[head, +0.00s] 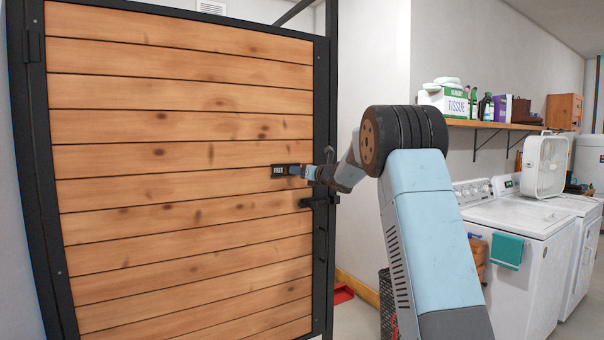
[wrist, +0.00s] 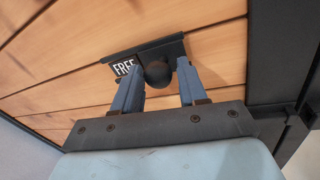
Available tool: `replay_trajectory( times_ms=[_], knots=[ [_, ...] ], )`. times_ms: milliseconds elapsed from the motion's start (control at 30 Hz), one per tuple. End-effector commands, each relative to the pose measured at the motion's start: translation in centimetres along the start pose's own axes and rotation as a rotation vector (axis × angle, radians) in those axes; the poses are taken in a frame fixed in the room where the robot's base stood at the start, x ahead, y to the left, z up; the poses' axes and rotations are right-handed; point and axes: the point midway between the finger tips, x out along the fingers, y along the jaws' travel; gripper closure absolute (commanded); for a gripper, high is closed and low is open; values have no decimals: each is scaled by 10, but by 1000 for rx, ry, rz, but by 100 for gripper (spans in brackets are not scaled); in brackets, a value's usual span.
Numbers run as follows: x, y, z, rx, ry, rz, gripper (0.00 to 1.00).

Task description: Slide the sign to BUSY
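The sign (head: 284,170) is a small dark plate on the wooden door (head: 180,130), near its right edge, and it reads FREE. In the wrist view the sign (wrist: 123,69) shows the white word FREE at its left, with a dark round knob (wrist: 159,74) right of the word. My gripper (head: 305,172) is at the sign. In the wrist view its two blue fingers (wrist: 160,80) stand apart, one on each side of the knob. I see a gap between the knob and the right finger; whether the left finger touches the knob I cannot tell.
A black latch handle (head: 318,202) sits on the door frame just below the sign. A shelf (head: 490,125) with boxes and bottles, white laundry machines (head: 520,240) and a white fan (head: 544,165) are at the right. A red dustpan-like item (head: 343,293) lies on the floor.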

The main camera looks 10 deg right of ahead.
Motion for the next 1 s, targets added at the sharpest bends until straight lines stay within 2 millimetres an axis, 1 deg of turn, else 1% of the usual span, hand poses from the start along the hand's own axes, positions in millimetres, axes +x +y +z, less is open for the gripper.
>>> replay_trajectory(
  times_ms=[33, 400, 433, 767, 867, 1000],
  knots=[
    [0, 0, 0, 0, 0, 0, 63],
    [-1, -1, 0, 0, 0, -2, 98],
    [-1, -1, 0, 0, 0, -2, 100],
    [-1, -1, 0, 0, 0, -3, 100],
    [1, 7, -1, 0, 0, -2, 100],
    [2, 25, -5, 2, -1, -7, 100]
  ],
)
